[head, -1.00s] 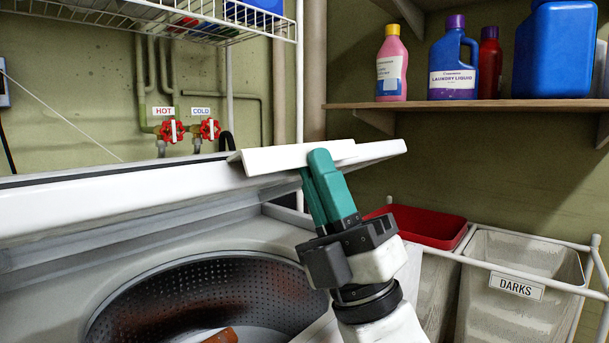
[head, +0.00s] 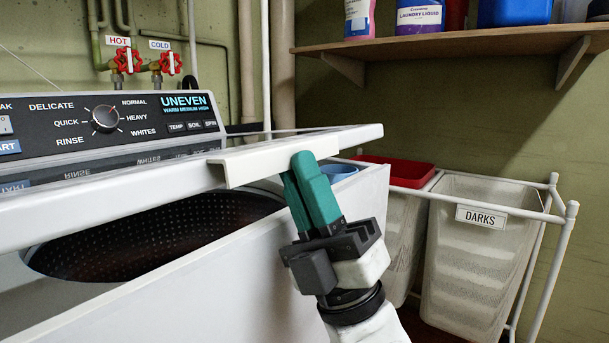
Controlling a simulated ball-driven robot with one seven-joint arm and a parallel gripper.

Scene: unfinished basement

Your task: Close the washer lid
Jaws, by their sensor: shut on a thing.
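The white washer lid (head: 110,205) is partly open, tilted a little above the washer (head: 235,270). The dark perforated drum (head: 150,240) shows through the gap beneath it. My gripper (head: 304,168), with teal fingers, is at the lid's front lip (head: 268,161), toward its right end. The fingers are shut on the lip. Part of the drum and the washer's top opening are hidden by the lid.
The control panel (head: 105,125) stands behind the lid, with red hot and cold valves (head: 128,60) on the wall. A hamper (head: 480,250) marked DARKS and a red bin (head: 400,172) stand to the right. A wooden shelf (head: 450,45) holds bottles above.

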